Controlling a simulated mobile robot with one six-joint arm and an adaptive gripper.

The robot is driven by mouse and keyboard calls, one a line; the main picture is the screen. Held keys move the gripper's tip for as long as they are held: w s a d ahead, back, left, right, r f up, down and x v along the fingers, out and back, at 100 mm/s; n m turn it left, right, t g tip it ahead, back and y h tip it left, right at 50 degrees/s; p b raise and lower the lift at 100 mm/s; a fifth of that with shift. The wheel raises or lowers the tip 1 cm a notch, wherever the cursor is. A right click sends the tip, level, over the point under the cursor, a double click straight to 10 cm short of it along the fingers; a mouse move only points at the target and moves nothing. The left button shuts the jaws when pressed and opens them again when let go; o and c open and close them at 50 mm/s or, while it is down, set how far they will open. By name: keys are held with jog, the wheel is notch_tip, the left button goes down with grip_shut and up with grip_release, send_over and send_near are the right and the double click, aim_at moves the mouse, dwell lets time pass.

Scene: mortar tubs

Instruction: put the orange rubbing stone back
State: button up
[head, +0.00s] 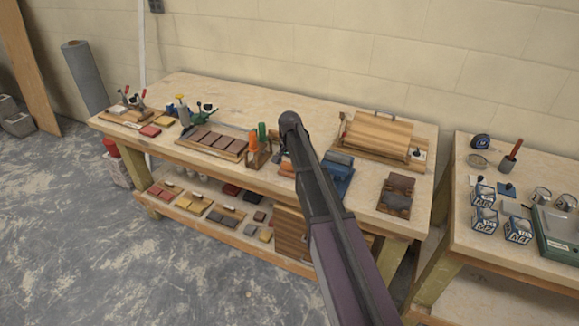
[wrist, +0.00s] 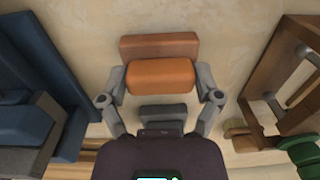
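The orange rubbing stone (wrist: 160,76) is a rounded block between the two fingers of my gripper (wrist: 161,82) in the wrist view. The fingers press against its left and right ends, so my gripper appears shut on it. A duller brown-orange block (wrist: 158,46) lies just beyond it, and a dark grey block (wrist: 163,112) shows on the near side. In the head view, my arm covers much of this spot, and orange (head: 287,168) shows low over the workbench, beside the gripper. Whether the held stone touches anything beneath is hidden.
A blue holder (head: 338,180) stands close on one side of the gripper; a wooden rack with orange and green handles (head: 257,150) stands on the other. A tray of brown blocks (head: 212,142), a wooden board (head: 380,136) and a dark brown item (head: 397,190) lie on the workbench (head: 300,98).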

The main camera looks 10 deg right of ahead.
aim_at(289, 164)
jog(key=shift+o, duration=0.2)
jog(key=shift+r, duration=0.15)
notch_tip(289, 164, up, 12)
jog(key=p, duration=1.2)
jog(key=shift+d, duration=0.1)
dwell(0.8)
jog(key=s+n, duration=0.7)
jog(key=s, duration=2.2)
